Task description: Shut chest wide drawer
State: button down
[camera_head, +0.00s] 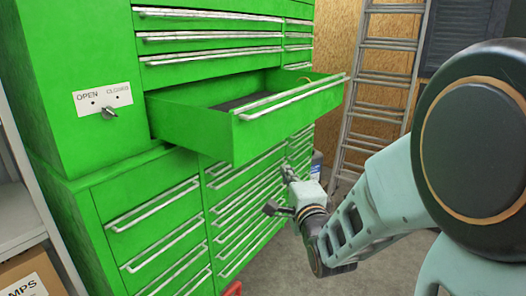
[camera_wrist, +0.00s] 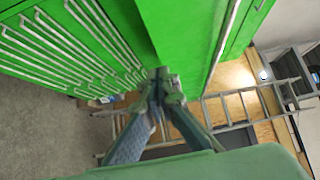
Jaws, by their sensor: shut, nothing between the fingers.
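The wide drawer (camera_head: 285,122) of the green chest is pulled out, with its long silver handle (camera_head: 295,97) along the top of its front. Part of its dark inside shows. My gripper (camera_head: 287,174) is shut and empty, below the drawer's front in the head view. In the wrist view my shut fingertips (camera_wrist: 160,76) point toward green panels, just below the end of a green panel that seems to be the drawer. Whether they touch it I cannot tell. The other drawers of the green chest (camera_head: 60,75) look shut.
A lower cabinet with several shut drawers (camera_head: 160,235) stands under the chest. An OPEN/CLOSED lock plate (camera_head: 104,99) is on the chest's side. A ladder (camera_head: 382,75) leans at the back wall. A cardboard box (camera_head: 30,278) is at lower left.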

jog(key=p, duration=0.2)
send_near(264, 148)
jog(key=w+d, duration=0.2)
jog(key=w, duration=0.1)
jog(key=shift+w+a+p, duration=0.65)
jog(key=shift+w+a, duration=0.7)
jog(key=shift+a, duration=0.15)
